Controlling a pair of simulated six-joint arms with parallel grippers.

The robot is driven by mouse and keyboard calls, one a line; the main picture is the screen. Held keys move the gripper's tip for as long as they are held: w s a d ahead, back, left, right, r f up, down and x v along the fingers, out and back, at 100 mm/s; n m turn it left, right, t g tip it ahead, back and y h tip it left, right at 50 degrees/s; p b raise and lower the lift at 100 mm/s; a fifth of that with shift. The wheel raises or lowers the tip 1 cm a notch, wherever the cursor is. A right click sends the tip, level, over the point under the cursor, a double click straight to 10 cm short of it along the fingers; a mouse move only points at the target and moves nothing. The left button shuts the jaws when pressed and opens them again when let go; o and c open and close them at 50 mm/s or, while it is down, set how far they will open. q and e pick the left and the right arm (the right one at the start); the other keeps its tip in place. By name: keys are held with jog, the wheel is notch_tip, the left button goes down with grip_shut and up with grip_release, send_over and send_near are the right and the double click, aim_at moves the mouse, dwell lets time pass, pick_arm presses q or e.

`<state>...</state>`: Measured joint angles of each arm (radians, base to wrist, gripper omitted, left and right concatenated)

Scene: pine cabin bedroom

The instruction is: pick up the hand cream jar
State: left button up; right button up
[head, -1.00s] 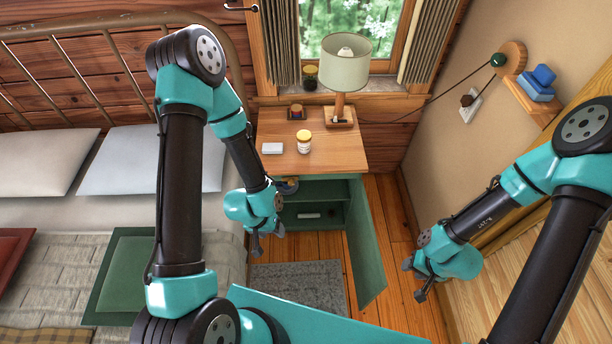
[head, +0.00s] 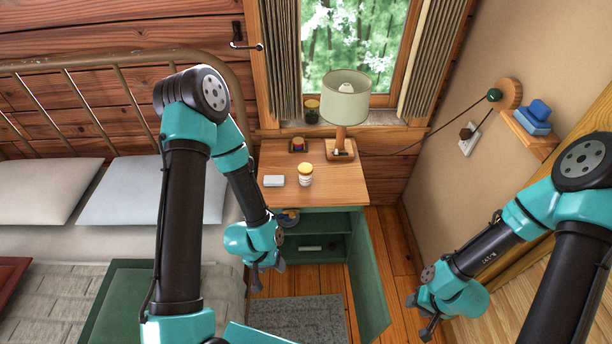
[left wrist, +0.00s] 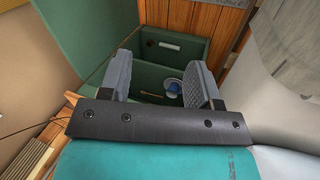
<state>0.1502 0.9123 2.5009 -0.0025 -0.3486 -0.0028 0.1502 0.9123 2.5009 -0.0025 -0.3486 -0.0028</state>
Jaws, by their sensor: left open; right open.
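A small white jar with a yellow lid (head: 305,174) stands upright on top of the wooden nightstand (head: 340,190). Inside the open green cabinet below, a round blue-and-white item (left wrist: 173,87) lies on the upper shelf; it is partly hidden and I cannot tell what it is. No readable label shows which one is the hand cream jar. My left gripper (head: 267,274) is open and empty, in front of the cabinet and lower than the nightstand top; in the left wrist view its fingers (left wrist: 160,78) point towards the opening. My right gripper (head: 422,314) is open and empty, right of the cabinet door.
The green cabinet door (head: 368,275) stands open between my grippers. The bed (head: 60,235) is at the left. A grey rug (head: 300,318) lies on the floor.

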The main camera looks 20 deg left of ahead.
pick_arm(q)
jog(key=o, duration=0.7)
jog(key=shift+w, duration=0.1)
